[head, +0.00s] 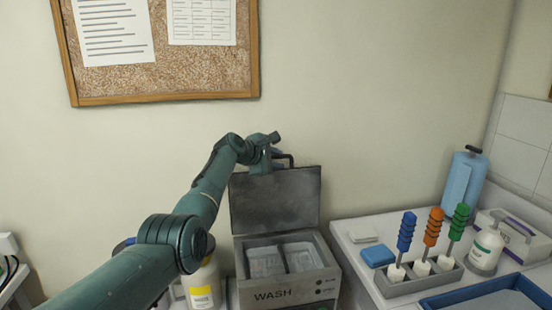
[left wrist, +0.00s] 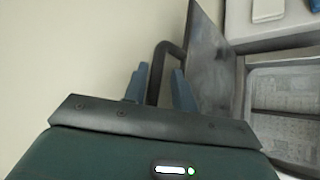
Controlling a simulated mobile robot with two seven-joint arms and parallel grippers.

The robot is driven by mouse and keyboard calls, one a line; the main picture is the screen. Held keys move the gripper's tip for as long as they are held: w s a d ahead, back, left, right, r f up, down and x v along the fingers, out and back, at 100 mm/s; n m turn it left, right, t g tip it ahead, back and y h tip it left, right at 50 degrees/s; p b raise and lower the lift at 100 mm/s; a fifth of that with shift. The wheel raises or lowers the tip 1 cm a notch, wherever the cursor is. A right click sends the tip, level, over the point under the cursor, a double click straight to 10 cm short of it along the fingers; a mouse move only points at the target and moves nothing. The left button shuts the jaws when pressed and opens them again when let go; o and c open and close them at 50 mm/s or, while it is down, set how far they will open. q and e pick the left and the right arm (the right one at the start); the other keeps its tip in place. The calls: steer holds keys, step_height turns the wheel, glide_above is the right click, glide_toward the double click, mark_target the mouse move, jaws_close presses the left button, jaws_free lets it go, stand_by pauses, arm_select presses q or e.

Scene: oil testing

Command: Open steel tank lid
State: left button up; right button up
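The steel tank (head: 286,281) is a grey box labelled WASH, standing in the middle of the head view. Its dark lid (head: 275,197) stands upright at the back, so the inside shows. The lid (left wrist: 205,62) also shows on the right of the left wrist view. Its black handle (head: 291,158) is at the lid's top edge. My left gripper (head: 268,152) is at the handle. In the left wrist view my left gripper's fingers (left wrist: 160,90) are apart, with the handle (left wrist: 163,58) between them and a gap beside it. My right gripper is not in view.
Mesh baskets (head: 266,262) sit in the tank. A yellow-labelled bottle (head: 202,286) stands left of it, partly behind my arm. On the right counter are a rack (head: 420,280) of coloured-handled tools, a blue sponge (head: 378,255), a white bottle (head: 486,250) and a blue tray (head: 470,296).

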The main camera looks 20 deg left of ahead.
arm_select(q)
steer(key=shift+o, duration=0.5)
steer(key=shift+r, duration=0.1)
steer(key=shift+s+a+r, duration=0.2)
steer(key=shift+s+r, duration=0.05)
steer(key=shift+s, duration=0.1)
steer(key=b+v, duration=0.2)
steer(key=v, duration=1)
steer(key=shift+s, duration=0.2)
